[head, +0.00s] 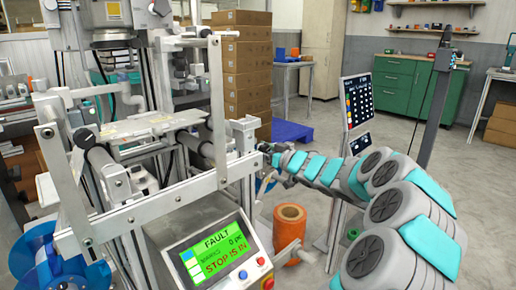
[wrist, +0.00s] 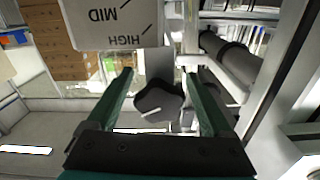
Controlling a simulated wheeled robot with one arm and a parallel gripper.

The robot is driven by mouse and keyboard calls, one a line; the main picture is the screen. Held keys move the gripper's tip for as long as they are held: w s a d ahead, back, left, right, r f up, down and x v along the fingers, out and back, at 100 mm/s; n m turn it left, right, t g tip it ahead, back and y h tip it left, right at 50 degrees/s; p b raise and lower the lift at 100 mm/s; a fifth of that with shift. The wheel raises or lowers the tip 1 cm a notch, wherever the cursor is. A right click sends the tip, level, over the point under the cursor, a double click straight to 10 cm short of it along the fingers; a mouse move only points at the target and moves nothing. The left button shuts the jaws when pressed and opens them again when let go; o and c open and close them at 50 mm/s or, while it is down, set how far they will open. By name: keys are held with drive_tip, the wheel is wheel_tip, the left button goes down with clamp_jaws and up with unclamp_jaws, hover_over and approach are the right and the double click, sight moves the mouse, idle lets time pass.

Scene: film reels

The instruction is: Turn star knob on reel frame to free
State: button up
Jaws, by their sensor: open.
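The dark star knob (wrist: 158,101) shows in the wrist view, with a pale line on its face. A grey plate (wrist: 115,25) marked MID and HIGH, upside down in this view, is beside it; no FREE mark is visible. My gripper (wrist: 159,74) is open, one green finger on each side of the knob. I cannot tell whether either finger touches it. In the head view my gripper (head: 268,150) is at the right side of the reel frame (head: 165,205), and the knob is not clearly visible there.
A green screen (head: 216,248) on the frame reads FAULT and STOP IS IN. An orange roll (head: 290,225) stands on the floor below my arm. A panel on a stand (head: 357,105) is behind my arm. A blue reel (head: 45,255) is at lower left.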

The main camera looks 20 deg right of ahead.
clamp_jaws()
idle(0.7)
drive_tip(key=n+b, duration=0.2)
drive_tip(key=shift+d+f+n, duration=0.1)
drive_tip(key=shift+f+n, duration=0.05)
drive_tip(key=shift+n, duration=0.25)
drive_tip(key=shift+r+n+b, duration=0.25)
drive_tip(key=shift+n+b, duration=0.25)
drive_tip(key=shift+n, duration=0.4)
unclamp_jaws()
drive_tip(key=shift+s, duration=0.1)
